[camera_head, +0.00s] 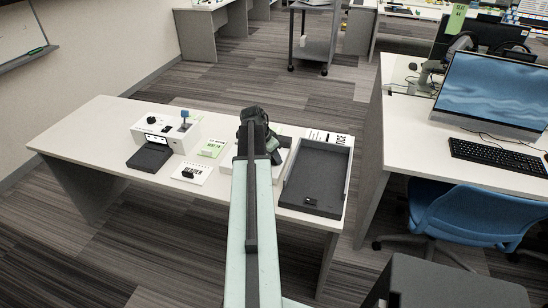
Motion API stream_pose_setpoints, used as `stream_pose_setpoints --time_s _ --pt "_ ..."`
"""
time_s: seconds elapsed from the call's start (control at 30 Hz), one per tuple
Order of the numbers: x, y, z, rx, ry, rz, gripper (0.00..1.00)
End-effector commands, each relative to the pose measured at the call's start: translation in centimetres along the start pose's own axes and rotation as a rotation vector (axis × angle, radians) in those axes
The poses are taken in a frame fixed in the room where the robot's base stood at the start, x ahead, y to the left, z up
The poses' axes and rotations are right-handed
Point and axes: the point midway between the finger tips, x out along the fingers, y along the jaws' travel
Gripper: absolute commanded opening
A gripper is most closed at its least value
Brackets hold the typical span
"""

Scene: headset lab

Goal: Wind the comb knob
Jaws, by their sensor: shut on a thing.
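My gripper (258,120) is dark and sits at the far end of my pale arm, over the right-middle of the white table. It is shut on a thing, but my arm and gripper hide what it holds. A white piece (281,156) shows partly behind the arm, beneath the gripper. I cannot make out the comb knob there. At the table's left stands a white box (178,142) with a round black knob (151,120) and a blue-topped post (184,114) on it. My gripper is well to the right of these.
A dark open tray (312,203) lies right of my arm. A black pad (149,158), a white label card (191,173) and a green card (212,149) are on the left. The white table's (95,128) left end is clear. A blue chair (455,218) stands at right.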

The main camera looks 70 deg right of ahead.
Motion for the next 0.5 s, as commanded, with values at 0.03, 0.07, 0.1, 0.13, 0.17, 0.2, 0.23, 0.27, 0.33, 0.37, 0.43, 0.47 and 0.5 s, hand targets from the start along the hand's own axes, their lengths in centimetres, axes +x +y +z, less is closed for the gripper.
stream_pose_setpoints --time_s 0.03,0.07,0.1,0.13,0.17,0.2,0.23,0.27,0.33,0.37,0.43,0.47,0.5 --pt "0.05 -0.18 -0.07 0.035 0.0 0.017 0.0" --pt "0.05 -0.21 -0.09 0.062 0.001 0.028 0.0" --pt "0.05 -0.22 -0.1 0.097 0.001 0.043 0.0" --pt "0.06 -0.24 -0.11 0.124 0.001 0.054 0.0" --pt "0.06 -0.28 -0.12 0.15 0.001 0.064 0.0" --pt "0.07 -0.28 -0.13 0.186 0.0 0.079 0.0" --pt "0.07 -0.3 -0.15 0.212 0.001 0.09 0.0" --pt "0.07 -0.31 -0.16 0.237 0.001 0.1 0.0" --pt "0.07 -0.34 -0.18 0.295 0.002 0.124 0.0" --pt "0.07 -0.34 -0.18 0.319 0.002 0.135 0.0" --pt "0.08 -0.38 -0.19 0.374 0.002 0.156 0.0" --pt "0.08 -0.38 -0.18 0.395 0.001 0.166 0.0" --pt "0.08 -0.39 -0.18 0.423 0.001 0.177 0.0"
